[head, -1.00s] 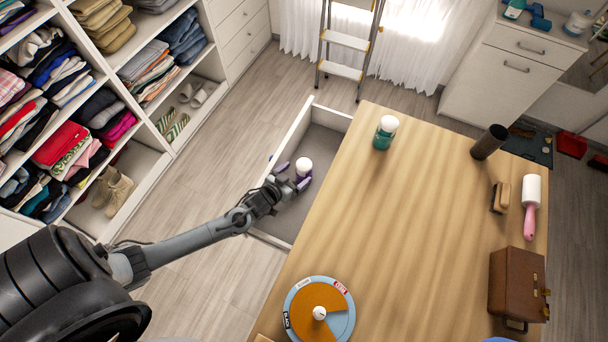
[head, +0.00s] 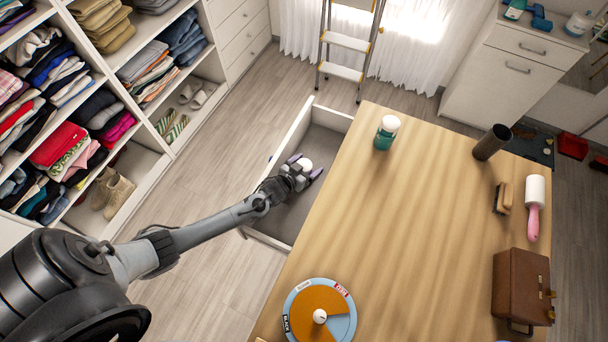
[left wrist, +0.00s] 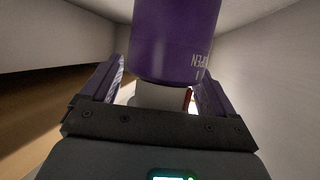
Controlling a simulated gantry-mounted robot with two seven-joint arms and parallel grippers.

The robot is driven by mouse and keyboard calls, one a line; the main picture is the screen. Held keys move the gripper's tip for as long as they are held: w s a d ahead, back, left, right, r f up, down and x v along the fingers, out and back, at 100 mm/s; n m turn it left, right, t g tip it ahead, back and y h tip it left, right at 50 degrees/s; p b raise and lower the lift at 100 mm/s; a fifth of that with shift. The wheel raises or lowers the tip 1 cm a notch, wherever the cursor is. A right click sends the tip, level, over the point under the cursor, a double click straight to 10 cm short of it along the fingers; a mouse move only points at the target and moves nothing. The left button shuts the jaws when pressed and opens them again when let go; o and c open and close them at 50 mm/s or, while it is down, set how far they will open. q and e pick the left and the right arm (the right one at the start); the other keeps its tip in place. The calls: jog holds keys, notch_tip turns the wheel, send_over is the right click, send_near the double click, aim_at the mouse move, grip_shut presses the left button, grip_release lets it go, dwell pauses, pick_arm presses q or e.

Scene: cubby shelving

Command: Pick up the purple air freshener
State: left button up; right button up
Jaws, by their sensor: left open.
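The purple air freshener stands in the open drawer, and in the head view its white cap (head: 305,164) shows between my fingers. My left gripper (head: 306,170) reaches into the drawer with its purple-tipped fingers spread. In the left wrist view, the air freshener's purple body (left wrist: 172,40) and its white part fill the middle. The open fingers of my left gripper (left wrist: 160,85) stand to either side of it, with a visible gap at least on the left. The lower body is hidden in the head view. My right gripper is in neither view.
The drawer (head: 291,126) has raised walls close around the gripper. The wooden table (head: 400,220) borders it on the right, holding a green bottle with a white cap (head: 386,132), a round dial (head: 340,300), a brown case (head: 522,285) and a lint roller (head: 534,208). Clothes shelves stand left.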

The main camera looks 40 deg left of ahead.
pick_arm(q)
jog(key=shift+c, duration=0.3)
jog(key=c, duration=1.1)
